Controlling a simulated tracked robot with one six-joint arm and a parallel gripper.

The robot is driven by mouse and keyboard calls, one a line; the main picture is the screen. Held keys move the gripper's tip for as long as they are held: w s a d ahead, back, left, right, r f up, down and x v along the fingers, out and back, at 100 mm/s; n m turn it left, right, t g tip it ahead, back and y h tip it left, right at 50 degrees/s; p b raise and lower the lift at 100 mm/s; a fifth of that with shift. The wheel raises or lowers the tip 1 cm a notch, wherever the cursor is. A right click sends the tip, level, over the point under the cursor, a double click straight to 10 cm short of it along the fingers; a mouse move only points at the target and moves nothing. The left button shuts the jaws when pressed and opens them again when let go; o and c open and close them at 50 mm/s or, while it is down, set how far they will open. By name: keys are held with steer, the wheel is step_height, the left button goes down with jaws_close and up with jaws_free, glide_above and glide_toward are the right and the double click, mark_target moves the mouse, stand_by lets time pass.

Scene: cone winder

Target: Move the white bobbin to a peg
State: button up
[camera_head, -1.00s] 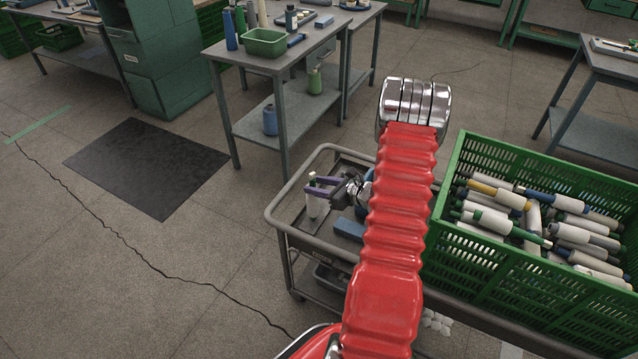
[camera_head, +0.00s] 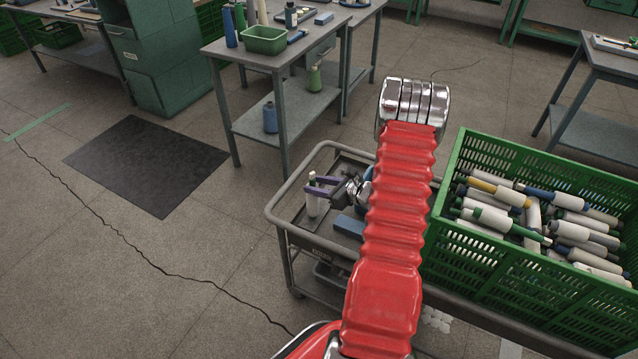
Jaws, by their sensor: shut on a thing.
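My gripper (camera_head: 314,184), with purple fingers, is over the grey cart at the centre. Whether the bobbin's lower end touches the cart's top (camera_head: 300,222) I cannot tell. My red arm hides part of the cart and whatever lies behind it. I cannot make out a peg in this view.
A green crate (camera_head: 480,272) full of mostly white bobbins with coloured ends stands right of my arm. A blue block (camera_head: 349,227) lies on the cart near the gripper. A table (camera_head: 280,58) with a green bin (camera_head: 265,41) stands behind.

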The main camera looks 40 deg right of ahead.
steer(key=shift+f, duration=0.3)
steer(key=o, duration=1)
steer(key=shift+o, duration=0.2)
steer(key=shift+s, duration=0.1)
steer(key=v, duration=0.7)
steer(key=shift+s, duration=0.1)
stand_by(0.7)
